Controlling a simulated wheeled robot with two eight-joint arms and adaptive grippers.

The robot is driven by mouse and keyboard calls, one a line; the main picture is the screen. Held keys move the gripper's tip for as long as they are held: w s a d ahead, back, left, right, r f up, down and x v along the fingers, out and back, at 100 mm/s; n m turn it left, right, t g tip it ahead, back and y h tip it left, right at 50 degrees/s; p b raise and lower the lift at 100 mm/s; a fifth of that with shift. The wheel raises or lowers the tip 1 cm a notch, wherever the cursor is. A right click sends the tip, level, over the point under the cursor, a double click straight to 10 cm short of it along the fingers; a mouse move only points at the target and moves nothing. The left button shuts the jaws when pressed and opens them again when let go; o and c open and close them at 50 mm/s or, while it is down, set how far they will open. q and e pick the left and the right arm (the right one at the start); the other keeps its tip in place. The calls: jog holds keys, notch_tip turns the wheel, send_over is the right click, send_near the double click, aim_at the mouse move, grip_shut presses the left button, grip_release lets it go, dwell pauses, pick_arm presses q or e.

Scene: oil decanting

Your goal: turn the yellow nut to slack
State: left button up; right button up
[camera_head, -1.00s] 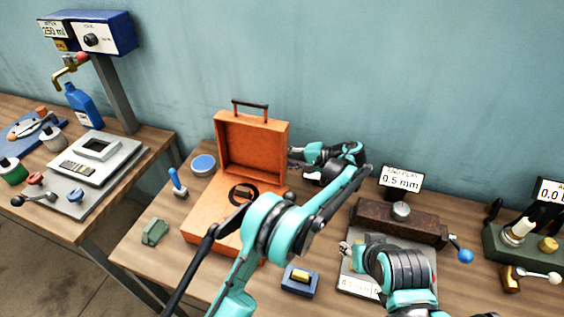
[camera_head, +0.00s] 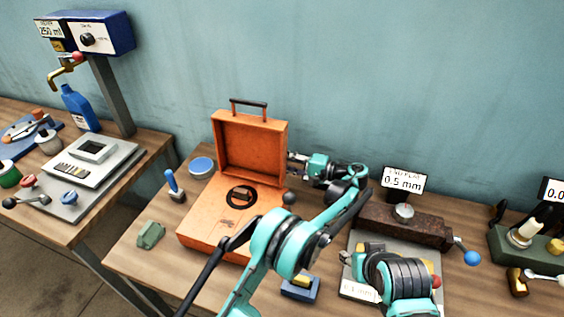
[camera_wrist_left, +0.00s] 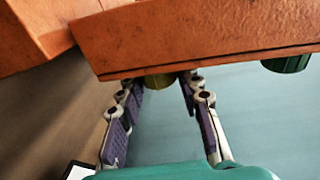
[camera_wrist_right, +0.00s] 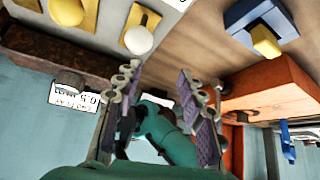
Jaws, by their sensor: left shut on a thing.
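The yellow nut (camera_wrist_left: 158,82) shows as a brass-yellow round piece at the lower edge of the orange case (camera_wrist_left: 210,35) in the left wrist view. My left gripper (camera_wrist_left: 158,95) has its fingers on both sides of it and is shut on it; the contact itself is partly hidden. In the head view, my left gripper (camera_head: 297,160) is at the right side of the open orange case (camera_head: 205,225), and the nut is hidden there. My right gripper (camera_wrist_right: 163,88) is open and empty, with its fingers wide apart.
A green knob (camera_wrist_left: 287,63) sits on the case near the nut. A blue block with a yellow top (camera_head: 301,288) stands in front of the case. A dark brown vise-like block (camera_head: 400,224) and a display (camera_head: 403,181) stand right of my left arm.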

pick_arm(q)
jog(key=o, duration=1.2)
jog(key=shift+c, duration=0.2)
jog(key=v, duration=0.7)
jog(key=shift+d, duration=0.25)
jog(key=shift+c, duration=0.5)
